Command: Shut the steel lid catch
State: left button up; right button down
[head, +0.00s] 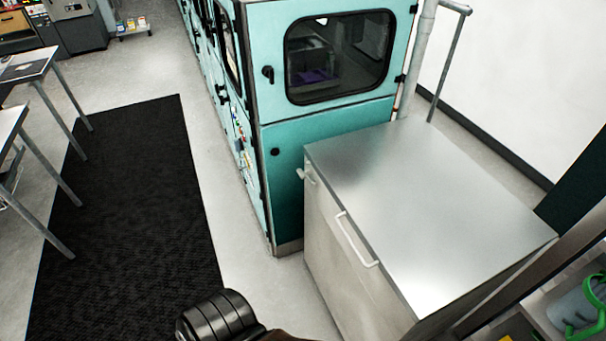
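A steel cabinet or chest (430,200) with a flat, bare metal top stands at the right of the head view. Its top looks closed. On its left side face there is a pale bar handle (352,240). A small pale fitting (306,175), which may be the lid catch, sticks out near the far upper corner of the same face. It is too small to tell whether it is open or shut. Neither of my grippers is in view. Only a black ribbed part of my arm shows at the bottom edge, apart from the cabinet.
A teal machine (325,120) with a dark window stands behind the steel cabinet. A black mat (130,220) covers the floor at left, beside tables (28,66). A shelf with a green-handled container (580,305) is at lower right. Floor left of the cabinet is clear.

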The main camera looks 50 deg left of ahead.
aim_at(303, 175)
jog(key=u, duration=1.8)
